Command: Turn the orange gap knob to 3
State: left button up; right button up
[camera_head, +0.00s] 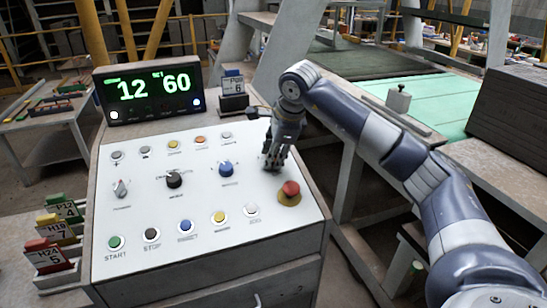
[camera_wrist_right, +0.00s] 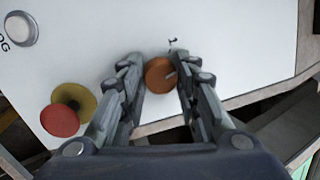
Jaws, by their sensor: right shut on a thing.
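The orange gap knob (camera_wrist_right: 160,75) sits on the white panel in the right wrist view, with a small mark on its face toward its right side. My right gripper (camera_wrist_right: 161,80) is shut on the knob, with one finger on either side of it. In the head view my right gripper (camera_head: 272,163) reaches down to the right part of the panel (camera_head: 140,210) and hides the knob. The scale around the knob is mostly hidden, and I cannot read which number it points to. My left gripper is not in view.
A red mushroom button (camera_head: 290,188) on a yellow base stands close to my right gripper. A blue knob (camera_head: 226,170) and a black knob (camera_head: 174,180) are to the left. A display (camera_head: 150,92) reading 12 and 60 stands behind the panel.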

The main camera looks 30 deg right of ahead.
jog(key=m+b, duration=0.1)
jog(key=m, duration=0.5)
jog(key=shift+a+f+h+b, duration=0.1)
jog(key=shift+h+b, duration=0.25)
jog(key=shift+h, duration=0.05)
jog(key=m+b, duration=0.1)
jog(key=m, duration=0.5)
jog(key=shift+w+m+h, duration=0.1)
jog(key=shift+m+h, duration=0.2)
jog(key=shift+h, duration=0.1)
jog(key=o, duration=1.1)
jog(key=shift+c, duration=0.2)
jog(key=shift+r, duration=0.2)
jog(key=v, duration=1.1)
jog(key=shift+r, duration=0.35)
jog(key=shift+a, duration=0.1)
